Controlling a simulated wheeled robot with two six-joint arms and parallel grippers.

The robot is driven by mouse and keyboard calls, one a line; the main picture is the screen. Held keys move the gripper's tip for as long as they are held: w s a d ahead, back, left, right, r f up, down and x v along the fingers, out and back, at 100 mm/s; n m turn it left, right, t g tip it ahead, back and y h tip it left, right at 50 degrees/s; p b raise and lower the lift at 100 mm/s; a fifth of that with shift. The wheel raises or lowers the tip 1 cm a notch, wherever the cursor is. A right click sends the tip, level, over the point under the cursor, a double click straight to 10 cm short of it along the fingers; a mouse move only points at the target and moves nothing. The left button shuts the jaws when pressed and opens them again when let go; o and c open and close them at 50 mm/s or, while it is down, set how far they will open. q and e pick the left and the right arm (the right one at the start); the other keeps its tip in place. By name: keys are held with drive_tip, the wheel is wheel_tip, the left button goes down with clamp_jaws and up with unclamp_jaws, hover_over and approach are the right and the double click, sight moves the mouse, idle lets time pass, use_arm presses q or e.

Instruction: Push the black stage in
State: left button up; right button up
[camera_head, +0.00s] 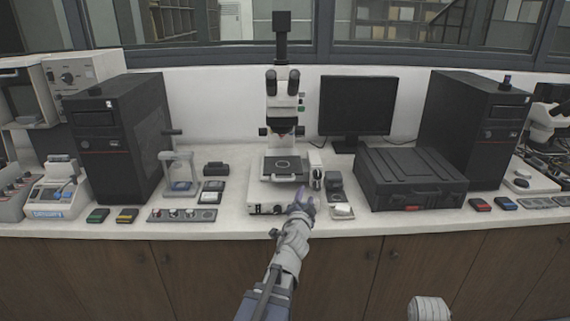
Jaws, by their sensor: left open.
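The black stage (283,177), a flat dark plate with a ring on it, sits on the white base of the microscope-like press (281,105) in the middle of the counter. My left gripper (303,203) is open in front of the right front part of the base, just below and to the right of the stage. It appears empty. Whether its fingers touch the base or the stage cannot be told. My right gripper is not in view; only a pale part, probably of my right arm, shows at the bottom edge.
A small white unit (316,170) and a dark block (334,188) stand right of the base. A black case (409,180) lies farther right, below a monitor (357,104). Left are a small stand (180,174) and a control strip (182,215). Computer towers flank the workspace.

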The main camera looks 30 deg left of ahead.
sight(283, 179)
use_arm(q)
drive_tip(key=s+a+r+m+t+h+b, duration=0.2)
drive_tip(key=s+a+m+t+b, duration=0.1)
drive_tip(key=a+m, duration=0.4)
drive_tip(key=s+m, duration=0.1)
drive_tip(key=m, duration=0.2)
drive_tip(key=shift+a+r+m+h, duration=0.2)
drive_tip(key=shift+a+m+h, duration=0.1)
drive_tip(key=shift+m, duration=0.1)
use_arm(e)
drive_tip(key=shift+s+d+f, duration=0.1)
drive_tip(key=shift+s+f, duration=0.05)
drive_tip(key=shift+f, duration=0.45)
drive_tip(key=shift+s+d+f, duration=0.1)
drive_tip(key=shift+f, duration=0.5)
use_arm(q)
drive_tip(key=shift+w, duration=0.1)
drive_tip(key=p+x, duration=0.1)
drive_tip(key=x, duration=0.6)
drive_tip(key=shift+w+a+r, duration=0.1)
drive_tip(key=shift+w, duration=0.25)
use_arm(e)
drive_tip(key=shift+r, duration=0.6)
